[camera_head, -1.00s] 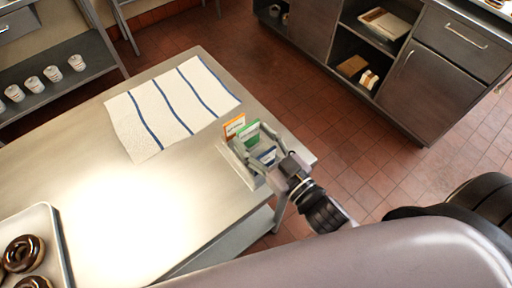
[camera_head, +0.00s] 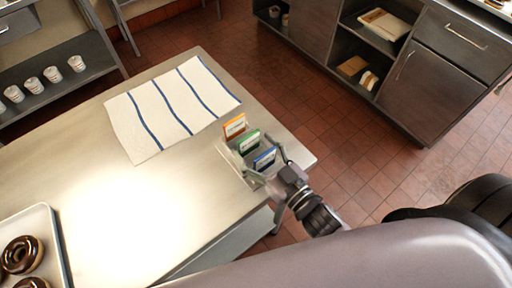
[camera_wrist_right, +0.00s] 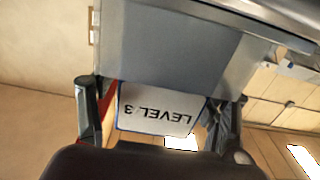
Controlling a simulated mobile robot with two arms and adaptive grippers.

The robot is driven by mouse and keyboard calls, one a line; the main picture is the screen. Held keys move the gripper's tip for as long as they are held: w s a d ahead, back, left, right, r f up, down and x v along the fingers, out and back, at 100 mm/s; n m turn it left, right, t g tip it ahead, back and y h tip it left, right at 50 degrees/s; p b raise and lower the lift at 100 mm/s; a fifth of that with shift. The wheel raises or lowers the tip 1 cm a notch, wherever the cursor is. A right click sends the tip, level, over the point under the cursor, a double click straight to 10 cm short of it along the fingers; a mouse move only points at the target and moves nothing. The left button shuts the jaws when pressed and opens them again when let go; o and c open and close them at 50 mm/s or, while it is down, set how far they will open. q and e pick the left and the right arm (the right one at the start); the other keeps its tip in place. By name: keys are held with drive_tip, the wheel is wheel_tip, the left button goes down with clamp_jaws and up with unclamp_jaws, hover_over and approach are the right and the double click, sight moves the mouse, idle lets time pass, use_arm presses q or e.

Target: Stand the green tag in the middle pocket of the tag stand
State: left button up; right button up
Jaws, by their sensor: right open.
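The green tag (camera_head: 249,142) stands in the middle of the tag stand (camera_head: 232,159), between the orange tag (camera_head: 235,126) and the blue tag (camera_head: 264,159). It looks upright and seated in the row, though its lower edge is hidden. My right gripper (camera_head: 267,166) is open at the near end of the stand, with its fingers apart on either side of the blue tag. In the right wrist view a white tag face reading LEVEL 3 (camera_wrist_right: 157,108), with a blue edge, shows between the open fingers. My left gripper is not in view.
The stand is near the right edge of the metal table (camera_head: 185,185). A striped towel (camera_head: 172,108) lies behind it to the left. A tray (camera_head: 50,222) of chocolate doughnuts is at the lower left. Open tiled floor lies beyond the table's right edge.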

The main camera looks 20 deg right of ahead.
drive_tip(key=shift+r, duration=0.25)
drive_tip(key=shift+s+d+f, duration=0.1)
drive_tip(key=shift+s+f, duration=0.1)
drive_tip(key=shift+s, duration=0.1)
drive_tip(key=b+v, duration=0.3)
drive_tip(key=v, duration=0.8)
drive_tip(key=shift+s+r, duration=0.2)
drive_tip(key=shift+d, duration=0.1)
